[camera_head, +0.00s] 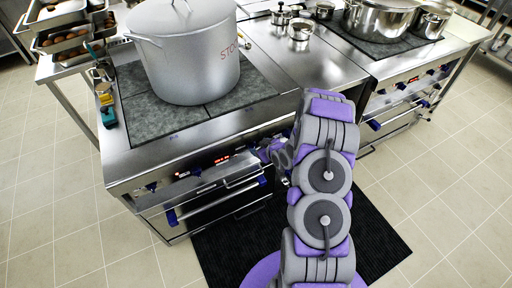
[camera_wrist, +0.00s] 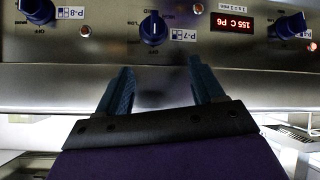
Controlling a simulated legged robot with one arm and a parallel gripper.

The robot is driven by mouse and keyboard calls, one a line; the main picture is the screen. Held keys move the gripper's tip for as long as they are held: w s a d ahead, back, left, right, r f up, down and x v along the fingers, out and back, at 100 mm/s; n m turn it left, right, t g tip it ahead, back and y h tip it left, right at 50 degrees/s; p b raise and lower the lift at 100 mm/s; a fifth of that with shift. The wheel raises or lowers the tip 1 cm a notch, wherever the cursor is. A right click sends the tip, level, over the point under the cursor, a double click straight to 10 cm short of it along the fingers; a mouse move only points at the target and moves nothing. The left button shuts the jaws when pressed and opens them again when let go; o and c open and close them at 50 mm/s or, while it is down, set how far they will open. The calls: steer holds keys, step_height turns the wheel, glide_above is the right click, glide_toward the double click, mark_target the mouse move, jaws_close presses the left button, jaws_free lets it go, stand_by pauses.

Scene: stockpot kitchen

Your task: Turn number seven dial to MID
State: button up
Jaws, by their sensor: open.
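The number seven dial (camera_wrist: 153,28) is a dark blue knob on the steel front panel in the wrist view, beside a P-7 label. A white mark shows near its upper end in the picture; the small print around it is hard to read, so I cannot tell its setting for sure. My gripper (camera_wrist: 162,68) is open, its two blue fingers pointing at the panel just below the dial in the picture, one to each side. Nothing is between the fingers. In the head view my gripper (camera_head: 268,152) is at the stove front, partly hidden by my arm; I cannot pick out the dial there.
The P-8 dial (camera_wrist: 38,10) is at left in the wrist view. A red display (camera_wrist: 232,24) and another dial (camera_wrist: 290,24) are at right. A large stockpot (camera_head: 190,60) stands on the stove. An oven handle (camera_head: 215,198) runs below the panel.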

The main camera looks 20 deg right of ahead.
steer(key=t, duration=0.2)
glide_toward(252, 146)
steer(key=a, duration=0.1)
steer(key=s+f+m+t+p, duration=0.25)
steer(key=s+f+t, duration=0.25)
steer(key=s, duration=0.4)
steer(key=w+d+m+b, duration=0.1)
steer(key=w+b, duration=0.5)
steer(key=w, duration=1)
steer(key=shift+w+d+h, duration=0.25)
steer(key=shift+w+h, duration=0.1)
steer(key=shift+h, duration=0.05)
steer(key=shift+a+r, duration=0.1)
steer(key=shift+a, duration=0.65)
steer(key=shift+c, duration=0.3)
steer(key=c, duration=0.3)
steer(key=shift+d, duration=0.55)
steer(key=c, duration=0.5)
steer(key=shift+c, duration=0.5)
steer(key=shift+a, duration=0.3)
steer(key=shift+c, duration=0.3)
